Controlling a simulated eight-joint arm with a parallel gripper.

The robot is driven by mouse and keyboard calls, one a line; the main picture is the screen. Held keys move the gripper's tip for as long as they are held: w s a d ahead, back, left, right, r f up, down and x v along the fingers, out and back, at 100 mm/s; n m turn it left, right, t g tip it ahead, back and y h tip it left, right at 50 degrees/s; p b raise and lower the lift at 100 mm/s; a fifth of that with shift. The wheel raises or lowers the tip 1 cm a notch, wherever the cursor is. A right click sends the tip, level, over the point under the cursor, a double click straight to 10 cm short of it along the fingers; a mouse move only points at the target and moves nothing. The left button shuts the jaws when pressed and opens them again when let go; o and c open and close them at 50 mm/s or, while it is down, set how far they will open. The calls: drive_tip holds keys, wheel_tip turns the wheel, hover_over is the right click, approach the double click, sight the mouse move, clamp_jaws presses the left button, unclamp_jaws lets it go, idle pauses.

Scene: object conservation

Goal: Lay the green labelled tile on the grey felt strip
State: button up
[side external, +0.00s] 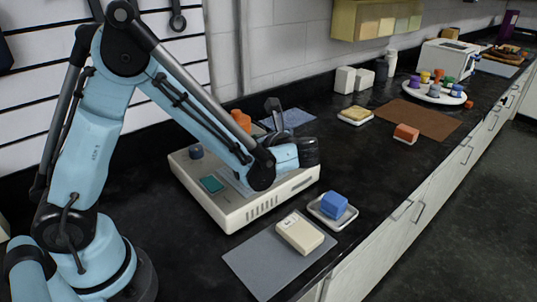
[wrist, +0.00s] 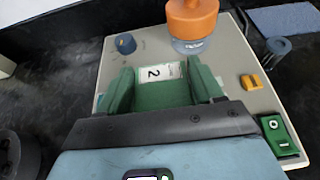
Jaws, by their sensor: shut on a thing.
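A green tile with a white label reading 2 (wrist: 160,96) sits between the two green fingers of my gripper (wrist: 158,70) in the wrist view. The gripper is shut on it, above the beige box. In the side view my gripper (side external: 290,156) is over the right part of the box, and the tile is hidden there. A grey mat (side external: 250,262) lies at the front, with a cream block on it. A blue-grey patch (side external: 290,118) lies behind the box; a similar patch (wrist: 287,18) shows at top right of the wrist view. I cannot tell which is the felt strip.
A blue block (side external: 334,204) rests on a white dish right of the box.

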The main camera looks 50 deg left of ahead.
drive_tip(key=shift+f, duration=1.95)
drive_tip(key=shift+f, duration=0.2)
drive_tip(key=o, duration=1.3)
